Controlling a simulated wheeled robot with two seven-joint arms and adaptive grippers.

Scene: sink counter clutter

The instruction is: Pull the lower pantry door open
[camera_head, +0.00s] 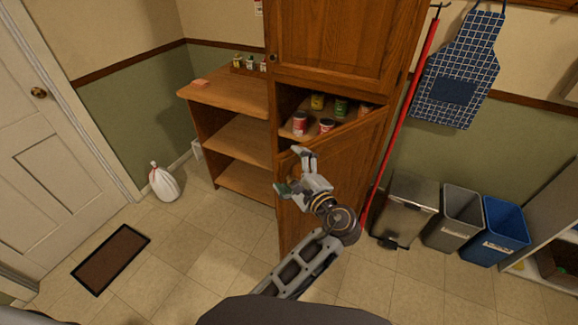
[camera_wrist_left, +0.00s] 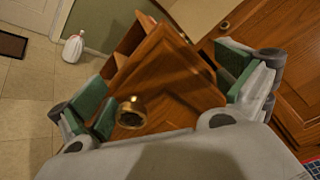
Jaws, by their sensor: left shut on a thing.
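The lower pantry door (camera_head: 352,148) is brown wood and stands partly open. The shelf behind it shows above its slanted top edge. My left gripper (camera_head: 294,172) is at the free left edge of this door, its fingers wide apart but shut on the door. In the left wrist view the door (camera_wrist_left: 165,85) fills the space between the green finger pads. Its round brass knob (camera_wrist_left: 131,112) sits close to the left finger; exact contact is hard to see. My right gripper is not in view.
The closed upper pantry door (camera_head: 345,42) is above. Cans (camera_head: 300,123) stand on the shelf inside. An open shelf unit (camera_head: 232,88) is at left. A red-handled pole (camera_head: 405,110), a metal bin (camera_head: 407,208) and two other bins stand at right. The floor at left is mostly clear.

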